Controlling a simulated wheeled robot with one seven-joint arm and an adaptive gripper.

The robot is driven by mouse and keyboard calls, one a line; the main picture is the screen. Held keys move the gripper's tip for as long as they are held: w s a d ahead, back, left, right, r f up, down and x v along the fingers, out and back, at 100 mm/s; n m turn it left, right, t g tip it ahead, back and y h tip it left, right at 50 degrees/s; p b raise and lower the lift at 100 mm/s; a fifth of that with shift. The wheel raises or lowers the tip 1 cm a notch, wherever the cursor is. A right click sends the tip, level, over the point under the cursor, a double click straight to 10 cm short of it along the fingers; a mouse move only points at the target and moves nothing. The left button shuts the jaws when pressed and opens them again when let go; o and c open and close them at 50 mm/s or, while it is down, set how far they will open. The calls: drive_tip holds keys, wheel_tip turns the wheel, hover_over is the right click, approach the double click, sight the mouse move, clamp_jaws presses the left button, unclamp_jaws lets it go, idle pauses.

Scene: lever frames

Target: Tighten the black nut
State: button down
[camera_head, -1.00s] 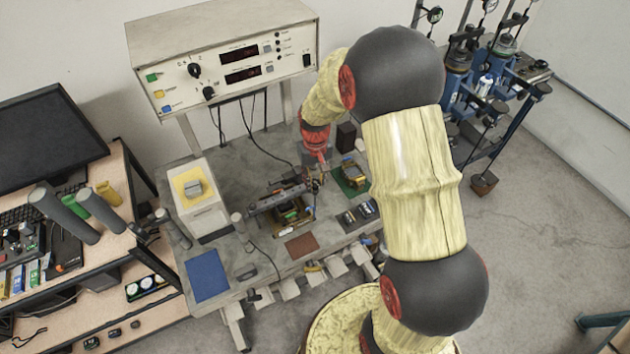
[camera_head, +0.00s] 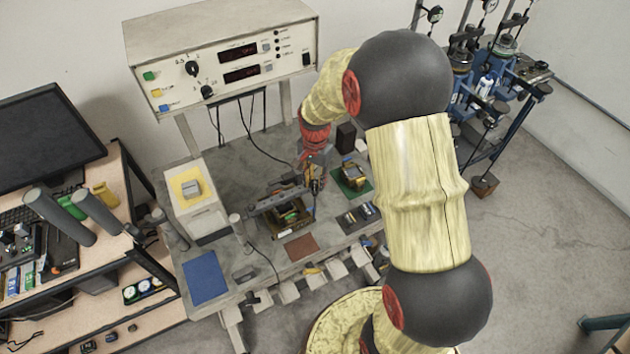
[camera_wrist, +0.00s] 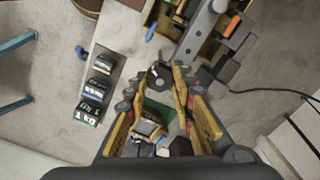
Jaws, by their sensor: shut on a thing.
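The black nut (camera_wrist: 157,76) shows in the wrist view as a dark round piece between my fingertips, partly hidden by them. My gripper (camera_wrist: 165,76) is shut on it, with one yellow finger on each side. The grey lever frame (camera_wrist: 198,36) runs from beside the fingertips toward the upper right. In the head view my gripper (camera_head: 316,188) points down at the right end of the lever frame (camera_head: 278,200); the nut is too small to tell there. How far the nut is turned cannot be told.
A green mat (camera_head: 352,182) with a small device lies right of my gripper. A dark tray (camera_head: 358,215) of small black items lies in front of it. A brown mat (camera_head: 300,246) and a blue mat (camera_head: 205,278) lie on the bench. A white box (camera_head: 196,210) stands at left.

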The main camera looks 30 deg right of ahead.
drive_tip(key=shift+m, duration=1.3)
drive_tip(key=c, duration=1.5)
unclamp_jaws()
wheel_tip(320, 180, up, 12)
